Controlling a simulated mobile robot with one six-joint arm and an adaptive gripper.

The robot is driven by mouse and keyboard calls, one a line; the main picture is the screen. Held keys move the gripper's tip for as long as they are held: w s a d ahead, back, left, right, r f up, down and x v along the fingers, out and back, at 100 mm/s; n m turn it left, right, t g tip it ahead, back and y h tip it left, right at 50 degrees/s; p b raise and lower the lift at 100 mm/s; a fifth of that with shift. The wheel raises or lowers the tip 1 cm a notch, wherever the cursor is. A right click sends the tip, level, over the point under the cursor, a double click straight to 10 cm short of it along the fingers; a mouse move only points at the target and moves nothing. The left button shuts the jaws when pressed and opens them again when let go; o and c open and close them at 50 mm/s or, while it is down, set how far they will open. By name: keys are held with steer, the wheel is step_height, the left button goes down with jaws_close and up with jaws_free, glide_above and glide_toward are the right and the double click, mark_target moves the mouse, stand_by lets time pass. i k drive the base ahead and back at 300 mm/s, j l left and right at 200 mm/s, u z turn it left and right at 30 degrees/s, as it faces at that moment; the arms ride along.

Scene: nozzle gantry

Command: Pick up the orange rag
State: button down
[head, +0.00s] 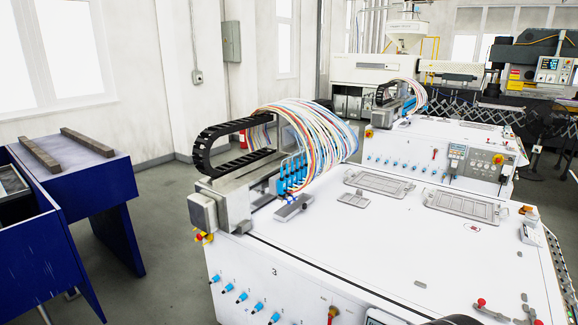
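I cannot make out an orange rag for certain. A small orange item (525,209) lies at the far right edge of the white machine's top; it is too small to tell whether it is cloth. My gripper is not in view. A dark rounded shape at the bottom edge of the head view is cut off, and I cannot tell what it is.
The white machine table (380,250) has a mostly clear top with metal frames (465,206) on it. A nozzle gantry (235,195) with a cable bundle (315,125) stands at its left end. A blue bench (85,170) is at left, with open floor between.

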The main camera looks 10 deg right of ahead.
mark_target(523, 211)
steer(key=z, duration=1.9)
steer(key=i+l+z, duration=0.25)
steer(key=l+z, duration=0.15)
steer(key=i+l+z, duration=1.1)
steer(key=z, duration=0.15)
steer(key=i+j+u, duration=0.1)
steer(key=i+u, duration=0.35)
steer(key=i+l+u, duration=0.1)
steer(key=i+u, duration=0.35)
steer(key=i+l+u, duration=0.3)
steer(key=i+u, duration=0.2)
steer(key=i+j+u, duration=0.1)
steer(key=i+u, duration=0.2)
steer(key=i, duration=0.4)
steer(key=i+u, duration=0.25)
steer(key=i, duration=0.45)
steer(key=i+l+u, duration=0.3)
steer(key=i, duration=0.35)
